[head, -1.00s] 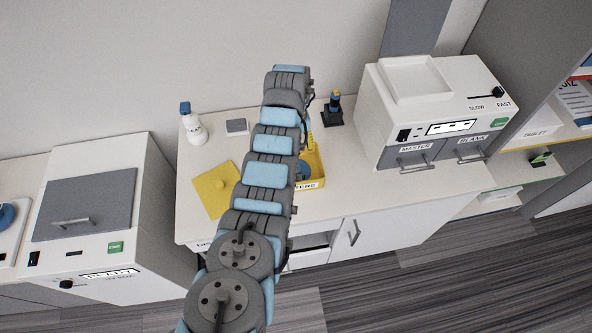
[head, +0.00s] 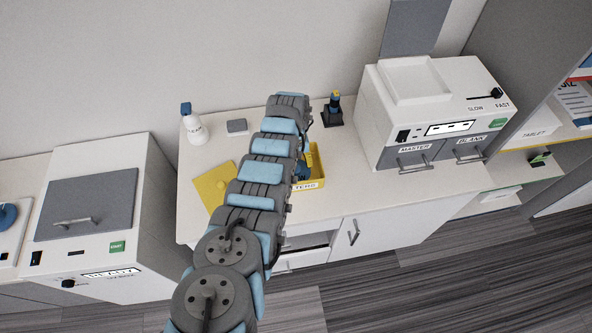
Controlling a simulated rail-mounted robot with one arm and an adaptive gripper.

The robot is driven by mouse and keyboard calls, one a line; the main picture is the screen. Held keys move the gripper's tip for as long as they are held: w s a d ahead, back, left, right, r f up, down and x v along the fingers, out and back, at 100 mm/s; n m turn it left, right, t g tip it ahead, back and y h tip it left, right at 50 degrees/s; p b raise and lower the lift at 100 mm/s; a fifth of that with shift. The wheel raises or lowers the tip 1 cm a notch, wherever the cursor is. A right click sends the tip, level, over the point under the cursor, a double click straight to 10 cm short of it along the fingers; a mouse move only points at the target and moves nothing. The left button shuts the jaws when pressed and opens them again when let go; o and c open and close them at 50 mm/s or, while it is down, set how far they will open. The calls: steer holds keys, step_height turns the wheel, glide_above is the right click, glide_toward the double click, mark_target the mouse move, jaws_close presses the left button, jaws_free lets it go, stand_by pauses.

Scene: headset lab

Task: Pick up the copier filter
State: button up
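I cannot make out the copier filter for certain. A yellow bin (head: 312,185) with a partly covered front label stands on the white counter, largely behind my arm. A dark blue shape (head: 303,171) shows inside it, too small and covered to identify. My arm reaches up over the counter and bends down at its far end. My gripper is hidden behind the arm links, so its fingers and anything in them do not show.
A white bottle (head: 194,126), a small grey block (head: 237,126) and a dark stand (head: 333,113) are on the counter (head: 350,160). White machines stand at right (head: 435,115) and left (head: 100,220).

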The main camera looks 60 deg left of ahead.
mark_target(296, 170)
steer(key=shift+d+f+b, duration=0.1)
steer(key=shift+f+b, duration=0.55)
steer(key=shift+f, duration=0.5)
jaws_close()
